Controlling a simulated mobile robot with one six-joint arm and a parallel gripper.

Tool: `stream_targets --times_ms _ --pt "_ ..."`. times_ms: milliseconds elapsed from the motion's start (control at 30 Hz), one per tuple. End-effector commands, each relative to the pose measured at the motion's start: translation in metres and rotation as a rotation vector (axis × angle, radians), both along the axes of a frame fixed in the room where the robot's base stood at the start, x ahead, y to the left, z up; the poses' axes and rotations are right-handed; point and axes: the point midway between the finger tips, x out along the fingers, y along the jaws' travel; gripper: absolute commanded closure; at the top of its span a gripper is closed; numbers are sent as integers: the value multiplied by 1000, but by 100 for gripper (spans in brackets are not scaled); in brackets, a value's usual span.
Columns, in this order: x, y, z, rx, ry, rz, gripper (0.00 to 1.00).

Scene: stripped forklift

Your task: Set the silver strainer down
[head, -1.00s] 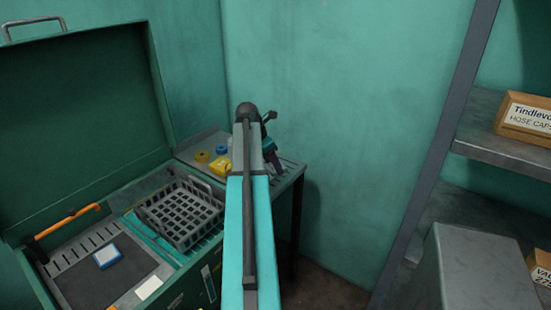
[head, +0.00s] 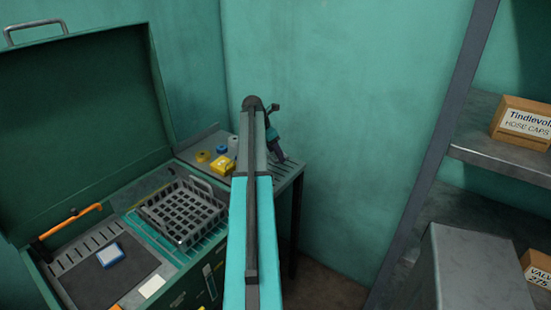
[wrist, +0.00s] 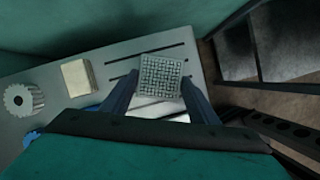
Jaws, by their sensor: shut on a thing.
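My gripper (wrist: 160,88) has a finger on each side of the silver strainer (wrist: 163,75), a small square block with a mesh-like face, and is shut on it. In the wrist view the strainer is over the grey slotted side table (wrist: 60,125); I cannot tell whether it touches the top. In the head view my gripper (head: 277,150) is above the same table (head: 292,170), near its right end, and the strainer cannot be made out there.
A green chest (head: 85,120) with a grey basket (head: 183,212) is at left. Shelving (head: 500,160) is at right.

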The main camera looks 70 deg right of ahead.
Motion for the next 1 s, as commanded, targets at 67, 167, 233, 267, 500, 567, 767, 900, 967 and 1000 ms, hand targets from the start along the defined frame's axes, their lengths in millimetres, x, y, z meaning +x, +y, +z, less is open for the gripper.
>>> stream_targets --times_ms 67,167,233,267,500,567,767,900,967,1000 --pt "0 0 0 -1 1 0 75" --pt "0 0 0 -1 0 0 75" --pt "0 0 0 -1 1 0 75" --pt "0 0 0 -1 1 0 75" --pt "0 1 -16 1 1 1 75" --pt "0 1 -21 1 1 1 75" --pt "0 1 -34 -1 1 0 75" --pt "0 1 -35 -1 0 0 75" --pt "0 0 -35 -1 0 0 75" --pt "0 0 -35 -1 0 0 75"
